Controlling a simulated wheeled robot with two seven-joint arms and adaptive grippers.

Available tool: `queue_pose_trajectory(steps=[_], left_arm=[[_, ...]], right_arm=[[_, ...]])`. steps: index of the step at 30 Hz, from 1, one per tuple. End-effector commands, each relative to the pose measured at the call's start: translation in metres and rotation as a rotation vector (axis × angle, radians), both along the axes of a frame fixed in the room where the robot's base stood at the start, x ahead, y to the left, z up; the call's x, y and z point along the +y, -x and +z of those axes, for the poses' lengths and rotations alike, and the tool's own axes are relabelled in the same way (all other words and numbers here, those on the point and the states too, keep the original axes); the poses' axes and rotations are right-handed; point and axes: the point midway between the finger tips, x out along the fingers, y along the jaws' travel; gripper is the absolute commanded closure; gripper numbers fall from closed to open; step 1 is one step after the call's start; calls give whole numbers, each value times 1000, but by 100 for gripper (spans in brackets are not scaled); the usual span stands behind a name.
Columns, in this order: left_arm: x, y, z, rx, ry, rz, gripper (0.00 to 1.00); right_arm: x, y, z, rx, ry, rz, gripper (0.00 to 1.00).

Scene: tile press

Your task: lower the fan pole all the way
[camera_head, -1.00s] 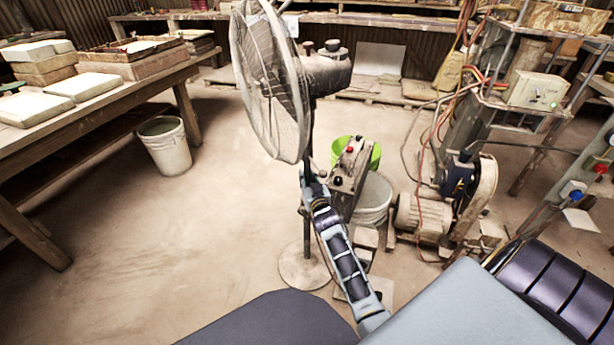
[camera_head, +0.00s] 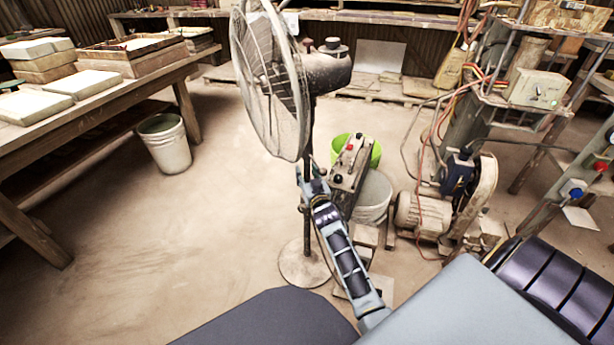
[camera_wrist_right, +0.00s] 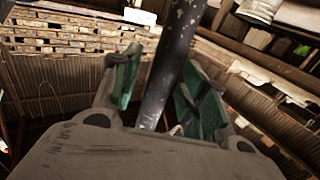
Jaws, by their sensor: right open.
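A grey pedestal fan (camera_head: 268,85) stands on the floor in the middle of the head view, its caged head facing left. Its dark pole (camera_head: 307,232) runs down to a round base (camera_head: 304,268). My right gripper (camera_head: 306,178) is at the pole, below the fan head. In the right wrist view the scuffed dark pole (camera_wrist_right: 172,60) passes between the two green-padded fingers of the right gripper (camera_wrist_right: 160,72). The fingers are open, with a gap beside the pole. The fan head is out of the wrist view. My left gripper is not in view.
A control box (camera_head: 351,162) with knobs stands just right of the pole, with a lime-green bucket (camera_head: 374,152) behind it. A motor (camera_head: 420,215) and press frame are further right. A workbench (camera_head: 160,72) and white bucket (camera_head: 166,148) stand left. Floor left of the fan is clear.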

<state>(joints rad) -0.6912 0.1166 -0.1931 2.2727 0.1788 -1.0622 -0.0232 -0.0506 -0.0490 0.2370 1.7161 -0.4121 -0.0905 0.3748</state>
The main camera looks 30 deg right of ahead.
Motion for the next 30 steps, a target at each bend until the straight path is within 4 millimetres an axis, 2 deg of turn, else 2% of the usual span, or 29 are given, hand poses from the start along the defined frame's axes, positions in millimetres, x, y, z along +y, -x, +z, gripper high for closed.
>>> queue_pose_trajectory(steps=[5,18,24,30], left_arm=[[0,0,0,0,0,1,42],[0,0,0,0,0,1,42],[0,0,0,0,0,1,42],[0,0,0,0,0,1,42]], right_arm=[[0,0,17,-2,2,1,57],[0,0,78,-3,2,0,57],[0,0,91,-2,1,1,57],[1,0,93,0,-1,1,57]])
